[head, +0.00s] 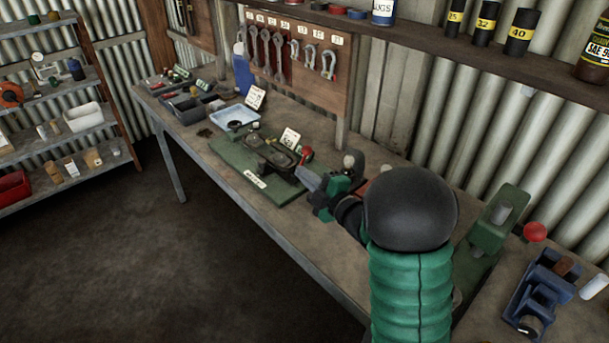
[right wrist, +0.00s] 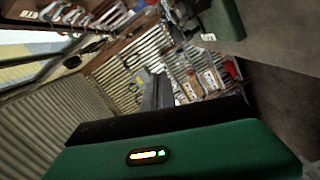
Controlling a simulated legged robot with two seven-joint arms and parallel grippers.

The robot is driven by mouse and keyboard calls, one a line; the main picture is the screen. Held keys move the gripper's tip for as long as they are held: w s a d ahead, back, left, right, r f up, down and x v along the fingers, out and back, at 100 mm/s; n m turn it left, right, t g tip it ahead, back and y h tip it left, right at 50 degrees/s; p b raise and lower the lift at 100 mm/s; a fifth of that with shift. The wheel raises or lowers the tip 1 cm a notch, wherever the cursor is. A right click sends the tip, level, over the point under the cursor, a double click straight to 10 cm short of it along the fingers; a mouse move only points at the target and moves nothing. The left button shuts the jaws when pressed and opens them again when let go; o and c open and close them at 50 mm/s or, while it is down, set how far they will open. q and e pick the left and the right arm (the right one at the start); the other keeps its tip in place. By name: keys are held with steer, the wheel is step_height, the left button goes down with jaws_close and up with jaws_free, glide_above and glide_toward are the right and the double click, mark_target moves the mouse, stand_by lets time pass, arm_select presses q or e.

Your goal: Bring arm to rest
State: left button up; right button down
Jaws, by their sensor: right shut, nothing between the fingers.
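My right arm, with a green ribbed sleeve and a black rounded joint, rises at the lower right of the head view and reaches over the workbench (head: 335,270). Its gripper (head: 308,179) is shut and empty, pointing left beside the green mat (head: 235,165) with a dark metal fixture on it. The black joint hides part of the bench behind it. In the right wrist view the shut grey fingers (right wrist: 158,92) stand beyond my green and black gripper housing. My left gripper is not in view.
A blue vise (head: 540,295) and a green machine (head: 495,225) stand at the bench's right. A pale blue tray (head: 235,118) lies farther back. A tool board (head: 295,60) and bottle shelf (head: 470,45) are above. A stocked rack (head: 95,140) stands left; the floor between is clear.

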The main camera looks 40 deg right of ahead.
steer(key=s+a+f+m+g+h+p, duration=0.1)
steer(key=s+a+f+m+g+p, duration=0.3)
steer(key=a+f+m+g, duration=0.5)
steer(key=s+a+f+m+g, duration=0.2)
steer(key=s+a, duration=0.3)
steer(key=s, duration=0.3)
steer(key=s+a+f+m+g+y, duration=0.1)
steer(key=s+a+f+m+g, duration=0.2)
steer(key=s+a, duration=0.3)
steer(key=shift+s+a+g, duration=0.2)
steer(key=shift+s+g, duration=0.3)
steer(key=shift+s, duration=0.5)
steer(key=shift+a+r, duration=0.1)
steer(key=shift+a, duration=0.05)
